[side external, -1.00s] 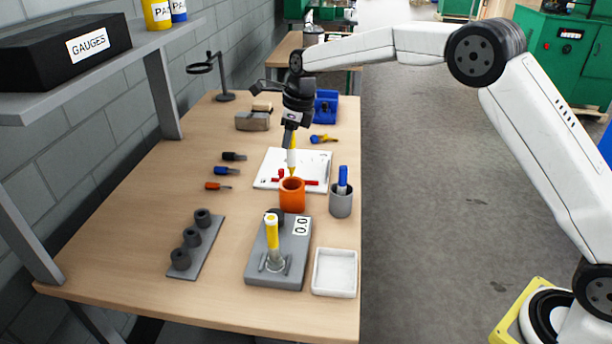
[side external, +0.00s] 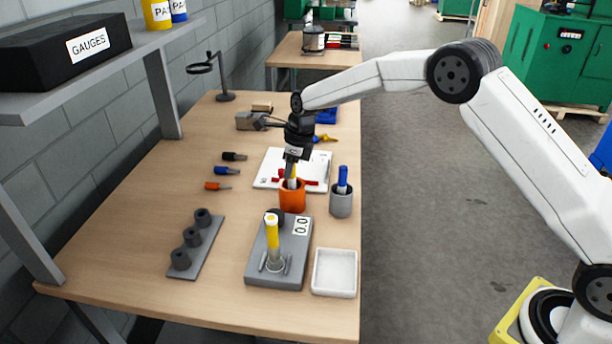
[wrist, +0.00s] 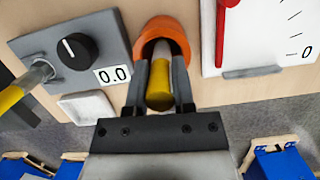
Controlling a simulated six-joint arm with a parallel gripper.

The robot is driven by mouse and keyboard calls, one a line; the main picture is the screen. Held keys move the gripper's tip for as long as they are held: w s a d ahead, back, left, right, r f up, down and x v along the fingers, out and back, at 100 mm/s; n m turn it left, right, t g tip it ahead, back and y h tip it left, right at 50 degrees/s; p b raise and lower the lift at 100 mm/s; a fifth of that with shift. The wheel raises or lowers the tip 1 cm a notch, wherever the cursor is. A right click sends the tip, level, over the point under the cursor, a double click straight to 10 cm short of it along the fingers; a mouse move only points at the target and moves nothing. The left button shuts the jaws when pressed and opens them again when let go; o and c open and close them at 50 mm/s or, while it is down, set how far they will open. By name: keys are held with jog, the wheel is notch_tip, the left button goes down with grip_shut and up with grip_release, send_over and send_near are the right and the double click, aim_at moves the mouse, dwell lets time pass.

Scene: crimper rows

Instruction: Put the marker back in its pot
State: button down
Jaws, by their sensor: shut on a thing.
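My gripper (wrist: 160,95) is shut on a marker (wrist: 159,92) with a yellow end, white further along. The orange pot (side external: 292,199) stands on the bench in front of the whiteboard. In the side view my gripper (side external: 290,176) is right above this pot, and the marker's lower end is at or inside its mouth; how deep is hidden. In the wrist view the marker points into the orange pot (wrist: 168,28). A grey pot (side external: 341,204) beside it holds a blue marker (side external: 342,178).
A grey gauge (side external: 290,262) reading 0.0 holds an upright yellow-topped piece (side external: 271,232). A white tray (side external: 334,273) lies at the front right. A whiteboard (side external: 270,170) lies behind the pots.

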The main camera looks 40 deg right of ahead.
jog(key=shift+f, duration=0.3)
jog(key=shift+f, duration=0.15)
jog(key=shift+c, duration=2.3)
grip_release()
jog(key=shift+r, duration=0.2)
jog(key=v, duration=1.2)
